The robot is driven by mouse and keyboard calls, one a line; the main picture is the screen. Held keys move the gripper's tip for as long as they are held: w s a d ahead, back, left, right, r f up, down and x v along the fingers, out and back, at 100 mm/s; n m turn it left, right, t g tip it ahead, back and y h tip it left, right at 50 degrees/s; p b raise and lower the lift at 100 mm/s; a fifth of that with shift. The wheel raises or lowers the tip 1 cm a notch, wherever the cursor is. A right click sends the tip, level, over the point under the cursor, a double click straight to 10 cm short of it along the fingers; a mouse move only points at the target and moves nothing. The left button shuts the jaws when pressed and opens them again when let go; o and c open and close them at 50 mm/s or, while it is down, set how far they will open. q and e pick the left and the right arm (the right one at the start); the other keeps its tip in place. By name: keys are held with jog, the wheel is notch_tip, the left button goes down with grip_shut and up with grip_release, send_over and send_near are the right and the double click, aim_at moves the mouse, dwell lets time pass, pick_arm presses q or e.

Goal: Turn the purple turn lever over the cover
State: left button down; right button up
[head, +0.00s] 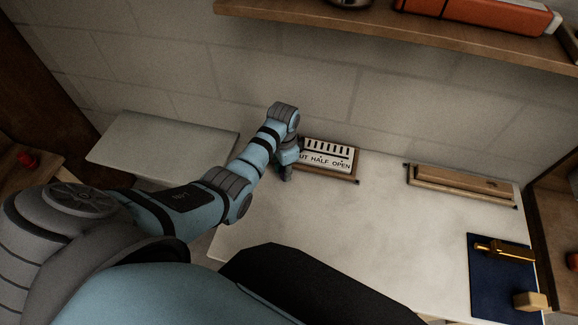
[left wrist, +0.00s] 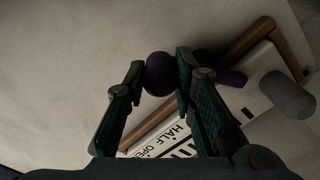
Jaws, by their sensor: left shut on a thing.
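The purple turn lever shows in the left wrist view as a round purple knob (left wrist: 158,74) with a purple arm (left wrist: 232,79) running behind the right finger. My left gripper (left wrist: 157,75) is shut on the knob, a finger on each side. In the head view the left gripper (head: 287,173) is at the left edge of the white cover (head: 328,155) and hides the lever. The cover has dark slots and black lettering, partly hidden, reading "HALF OPEN". It also shows in the left wrist view (left wrist: 168,139), in a wooden frame. My right gripper is in neither view.
A grey cylinder (left wrist: 287,95) stands at the cover's far side in the left wrist view. A wooden panel (head: 462,186) lies right of the cover. A shelf (head: 400,28) runs above. The pale surface between is clear.

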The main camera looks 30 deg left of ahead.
pick_arm(q)
jog(key=a+m, duration=0.1)
jog(key=m, duration=0.1)
jog(key=s+a+m, duration=0.1)
jog(key=m, duration=0.2)
jog(key=shift+s+a, duration=0.1)
jog(key=shift+a, duration=0.05)
dwell(0.3)
jog(key=c, duration=1.3)
grip_release()
jog(key=shift+c, duration=0.2)
notch_tip(320, 180, up, 8)
jog(key=shift+f, duration=0.25)
jog(key=shift+a, duration=0.1)
